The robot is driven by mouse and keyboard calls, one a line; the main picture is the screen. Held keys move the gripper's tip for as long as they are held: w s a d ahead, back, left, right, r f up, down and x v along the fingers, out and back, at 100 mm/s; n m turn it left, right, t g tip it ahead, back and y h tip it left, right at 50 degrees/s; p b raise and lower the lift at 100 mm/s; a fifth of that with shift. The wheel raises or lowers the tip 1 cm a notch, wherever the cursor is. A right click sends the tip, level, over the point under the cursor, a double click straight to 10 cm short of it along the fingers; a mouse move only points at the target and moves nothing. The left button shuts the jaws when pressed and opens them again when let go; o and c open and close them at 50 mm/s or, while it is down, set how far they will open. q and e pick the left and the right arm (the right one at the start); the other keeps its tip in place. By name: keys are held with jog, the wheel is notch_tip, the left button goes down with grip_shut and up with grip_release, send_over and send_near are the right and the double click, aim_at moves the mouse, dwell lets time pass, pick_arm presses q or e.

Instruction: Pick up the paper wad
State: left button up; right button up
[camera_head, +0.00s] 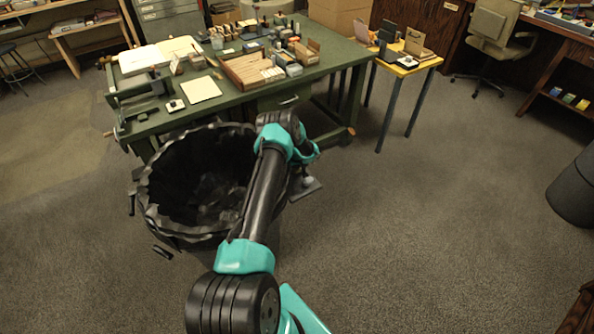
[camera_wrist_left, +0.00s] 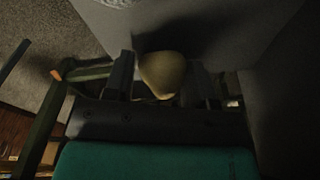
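The paper wad (camera_wrist_left: 163,74) is a pale yellowish lump between the two fingers of my left gripper (camera_wrist_left: 163,80) in the left wrist view. The fingers stand on both sides of it; dark shade hides whether they touch it. A smooth grey surface (camera_wrist_left: 250,30) with a dark shadow lies just beyond the fingertips. In the head view my left arm reaches forward past the bin, and its gripper end is mostly hidden by the arm. A small pale round thing (camera_head: 308,183), likely the wad, shows on a small grey slab (camera_head: 308,193) there. My right gripper is not in view.
A large black bin with a crumpled rim (camera_head: 180,235) stands just left of my arm. Behind it is a green workbench (camera_head: 335,57) crowded with boxes and papers. A small yellow table (camera_head: 428,62) stands to the right. The carpet (camera_head: 440,230) at right is clear.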

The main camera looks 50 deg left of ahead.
pick_arm(q)
jog(key=c, duration=0.5)
jog(key=shift+o, duration=0.2)
notch_tip(320, 180, up, 10)
dwell(0.4)
